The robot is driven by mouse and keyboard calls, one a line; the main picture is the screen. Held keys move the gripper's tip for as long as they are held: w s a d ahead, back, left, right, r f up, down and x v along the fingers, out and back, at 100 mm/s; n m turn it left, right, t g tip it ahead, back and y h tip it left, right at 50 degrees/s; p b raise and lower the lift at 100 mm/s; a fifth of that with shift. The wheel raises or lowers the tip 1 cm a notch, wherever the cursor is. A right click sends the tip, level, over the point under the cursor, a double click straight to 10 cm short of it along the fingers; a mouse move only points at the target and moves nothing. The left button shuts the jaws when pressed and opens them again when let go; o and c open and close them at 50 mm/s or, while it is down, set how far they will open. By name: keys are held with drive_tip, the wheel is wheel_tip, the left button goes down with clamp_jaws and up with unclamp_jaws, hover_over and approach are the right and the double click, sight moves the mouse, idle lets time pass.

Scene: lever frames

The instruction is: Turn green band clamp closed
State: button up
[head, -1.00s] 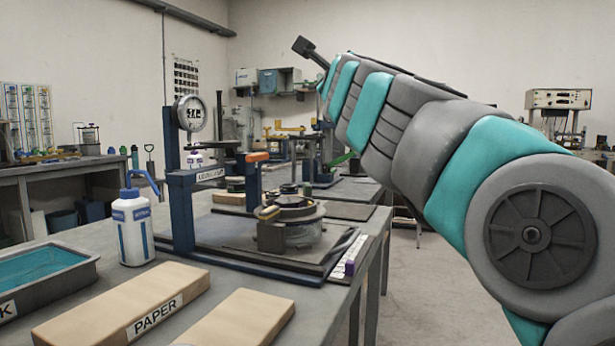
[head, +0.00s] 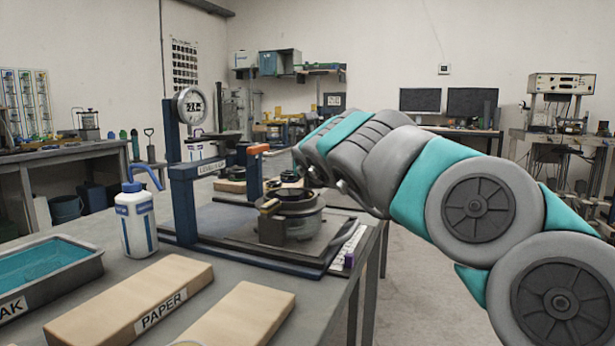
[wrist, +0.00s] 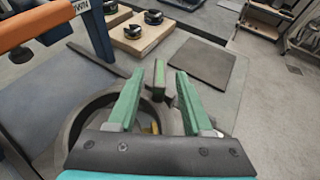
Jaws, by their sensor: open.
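In the wrist view, my gripper (wrist: 159,76) is open, with its two green fingers apart. A small upright dark piece with a green face (wrist: 159,82) shows between the fingertips, with a gap on each side; it looks like the green band clamp's lever. The dark round rim of a pot (wrist: 82,118) lies below and left of the fingers. In the head view the pot (head: 290,222) stands on the press's base plate, and my arm's end is just right of it. The fingers and the green clamp cannot be made out there.
The blue press frame (head: 184,205) with an orange handle (head: 258,149) stands close left of my gripper; the handle also shows in the wrist view (wrist: 38,24).

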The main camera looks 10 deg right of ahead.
drive_tip(key=shift+x, duration=1.6)
drive_tip(key=shift+c, duration=0.2)
clamp_jaws()
